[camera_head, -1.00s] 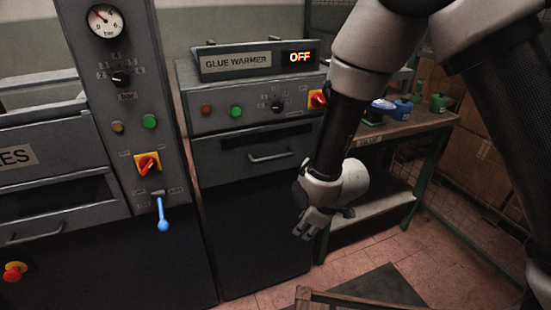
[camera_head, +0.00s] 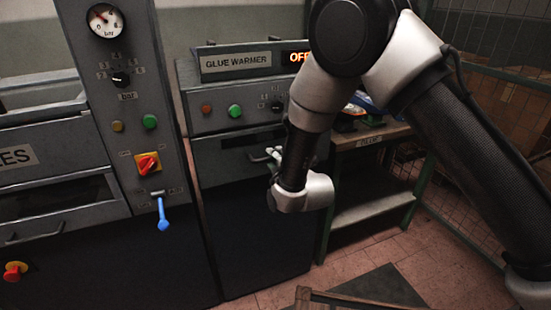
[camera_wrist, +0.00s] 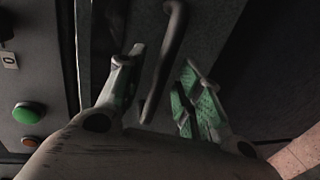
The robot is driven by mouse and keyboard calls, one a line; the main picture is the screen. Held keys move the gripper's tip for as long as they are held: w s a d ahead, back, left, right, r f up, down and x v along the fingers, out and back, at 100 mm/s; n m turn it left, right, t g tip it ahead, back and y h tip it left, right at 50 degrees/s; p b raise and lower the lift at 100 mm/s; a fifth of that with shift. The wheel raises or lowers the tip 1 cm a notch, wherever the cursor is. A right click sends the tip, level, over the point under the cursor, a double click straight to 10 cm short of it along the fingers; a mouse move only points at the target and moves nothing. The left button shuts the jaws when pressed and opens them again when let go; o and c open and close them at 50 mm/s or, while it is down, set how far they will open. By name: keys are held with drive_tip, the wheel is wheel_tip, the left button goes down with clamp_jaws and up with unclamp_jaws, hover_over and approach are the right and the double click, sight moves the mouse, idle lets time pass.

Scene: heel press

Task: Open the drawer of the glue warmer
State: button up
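The glue warmer (camera_head: 235,92) is a grey cabinet with a label and a lit display, partly covered by my arm. Its drawer (camera_head: 222,168) looks shut, its front flush with the cabinet. My gripper (camera_head: 273,154) is at the drawer front, where it hides most of the handle in the head view. In the wrist view the drawer handle (camera_wrist: 165,62), a dark bar, runs between the two spread fingers of my gripper (camera_wrist: 163,58). The fingers are open, with gaps showing on both sides of the bar; contact cannot be made out.
A control column (camera_head: 125,120) with a gauge, buttons and a blue lever (camera_head: 162,213) stands to the left. A green-framed bench (camera_head: 375,215) stands to the right, with a mesh fence beyond. A wooden frame (camera_head: 350,300) is at the bottom; some floor is clear.

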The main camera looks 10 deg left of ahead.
drive_tip(key=shift+w+a+f, duration=0.1)
drive_tip(key=shift+w+a, duration=0.25)
drive_tip(key=shift+w, duration=0.2)
clamp_jaws()
